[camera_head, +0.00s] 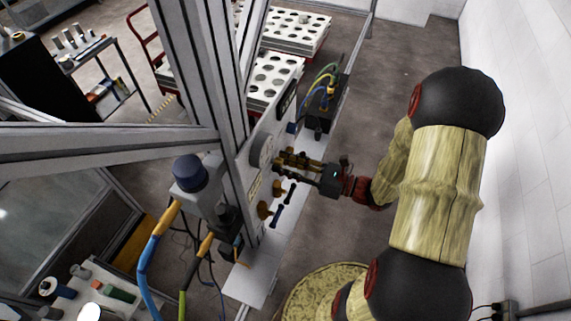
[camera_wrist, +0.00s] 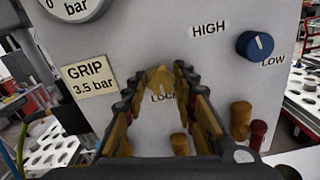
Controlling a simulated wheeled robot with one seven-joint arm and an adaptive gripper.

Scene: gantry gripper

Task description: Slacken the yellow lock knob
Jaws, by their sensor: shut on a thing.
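The yellow lock knob (camera_wrist: 160,79) sticks out from the grey-white panel (camera_wrist: 215,58) in the wrist view, partly covering the "LOCK" label (camera_wrist: 163,98). My gripper (camera_wrist: 160,74) is shut on it, with one finger on each side and the fingertips close to the panel. The fingers hide the knob's sides. In the head view, my gripper (camera_head: 283,161) reaches in from the right to the panel's front, and the knob cannot be made out clearly between the fingers.
A blue knob (camera_wrist: 255,45) sits between "HIGH" and "LOW" at upper right. A gauge (camera_wrist: 73,3) and a "GRIP 3.5 bar" label (camera_wrist: 88,79) are at left. Other yellow pieces (camera_wrist: 241,120) stand out at lower right. A black box (camera_head: 322,112) with cables stands beyond my gripper.

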